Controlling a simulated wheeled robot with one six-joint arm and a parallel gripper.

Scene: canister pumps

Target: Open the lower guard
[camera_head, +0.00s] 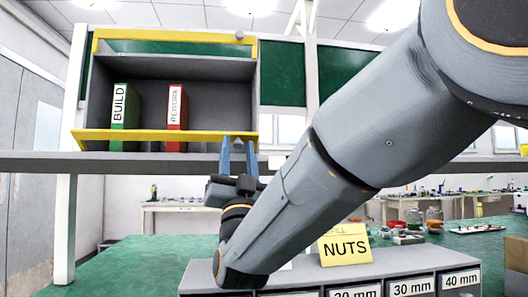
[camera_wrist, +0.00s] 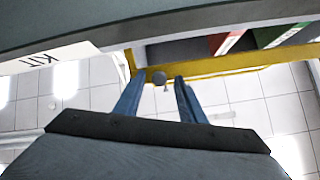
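The lower guard (camera_head: 150,136) is a yellow bar across the lower front of a grey open-fronted box. In the wrist view a yellow bar (camera_wrist: 222,68), apparently the same guard, carries a small round grey knob (camera_wrist: 158,77) near its left end. My gripper (camera_head: 238,138) points upward at the guard's right end, with its blue fingers apart. In the wrist view the knob shows in the gap between the fingertips (camera_wrist: 155,80), and nothing is gripped. I cannot tell whether the fingers touch the guard. The fingers cover part of its right end in the head view.
A yellow upper guard (camera_head: 150,34) with its own knob (camera_head: 239,35) is at the box top. Green (camera_head: 126,118) and red (camera_head: 176,116) binders stand inside. A grey shelf beam (camera_head: 120,164) runs below. A NUTS sign (camera_head: 345,246) stands on a labelled bin unit (camera_head: 412,270) beneath my arm.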

